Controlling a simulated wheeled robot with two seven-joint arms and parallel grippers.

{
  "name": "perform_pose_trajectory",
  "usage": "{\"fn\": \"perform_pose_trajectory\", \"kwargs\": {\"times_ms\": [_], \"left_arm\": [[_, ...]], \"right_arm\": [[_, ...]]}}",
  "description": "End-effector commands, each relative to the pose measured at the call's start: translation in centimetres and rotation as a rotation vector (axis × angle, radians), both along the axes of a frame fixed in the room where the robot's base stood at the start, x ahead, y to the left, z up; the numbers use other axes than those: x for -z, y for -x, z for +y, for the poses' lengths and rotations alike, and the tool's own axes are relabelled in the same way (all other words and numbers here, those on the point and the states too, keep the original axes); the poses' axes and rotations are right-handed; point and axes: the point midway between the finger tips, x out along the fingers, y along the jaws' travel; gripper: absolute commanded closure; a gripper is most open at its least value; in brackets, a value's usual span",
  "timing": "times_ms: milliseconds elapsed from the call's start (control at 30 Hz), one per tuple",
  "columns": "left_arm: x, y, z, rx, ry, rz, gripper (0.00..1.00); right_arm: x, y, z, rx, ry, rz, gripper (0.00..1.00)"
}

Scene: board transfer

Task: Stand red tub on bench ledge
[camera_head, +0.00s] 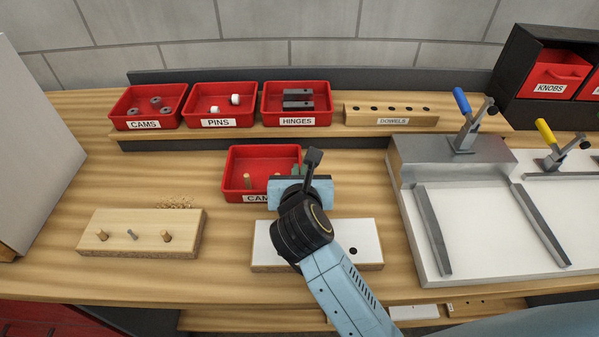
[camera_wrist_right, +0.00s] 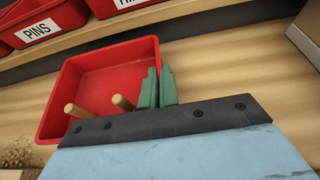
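The red tub (camera_head: 235,172) stands on the bench top, just in front of the raised ledge (camera_head: 345,129). Its front label is partly hidden, and light wooden dowels show inside. The tub also shows in the right wrist view (camera_wrist_right: 105,62), with two dowels leaning in it. My right gripper (camera_head: 299,170) is at the tub's right side. In the right wrist view its green fingers (camera_wrist_right: 158,87) are close together, one on each side of the tub's right wall, and look shut on it. My left gripper is not in view.
Red tubs for cams (camera_head: 147,106), pins (camera_head: 221,105) and hinges (camera_head: 296,104) and a dowel block (camera_head: 391,114) fill much of the ledge. A pegged board (camera_head: 141,233) and a white-topped board (camera_head: 264,255) lie in front. A clamp fixture (camera_head: 480,230) is at right.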

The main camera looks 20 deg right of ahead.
Motion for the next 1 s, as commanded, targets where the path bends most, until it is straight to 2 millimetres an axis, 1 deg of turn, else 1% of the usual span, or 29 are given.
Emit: {"fn": "perform_pose_trajectory", "kwargs": {"times_ms": [100, 200, 400, 633, 733, 867, 1000], "left_arm": [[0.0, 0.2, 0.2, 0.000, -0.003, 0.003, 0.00], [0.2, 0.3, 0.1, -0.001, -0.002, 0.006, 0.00], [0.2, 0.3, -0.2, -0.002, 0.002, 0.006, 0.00], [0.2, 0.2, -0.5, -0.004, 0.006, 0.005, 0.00], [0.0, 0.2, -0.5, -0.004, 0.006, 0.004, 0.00], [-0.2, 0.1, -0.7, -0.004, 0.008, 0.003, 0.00], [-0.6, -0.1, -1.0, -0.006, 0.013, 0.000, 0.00]], "right_arm": [[-0.1, 0.0, 0.0, 0.000, 0.000, -0.002, 1.00], [0.2, 0.0, 0.0, 0.000, -0.001, -0.001, 1.00], [0.2, 0.0, 0.0, 0.000, 0.000, -0.001, 0.76], [0.2, 0.0, 0.0, 0.000, 0.000, -0.001, 0.76], [-0.2, 0.0, 0.0, 0.000, 0.000, -0.001, 0.76], [-0.7, 1.5, 0.4, -0.001, -0.001, 0.001, 0.76], [-1.8, 4.1, 1.2, -0.001, -0.003, 0.001, 0.76]]}}
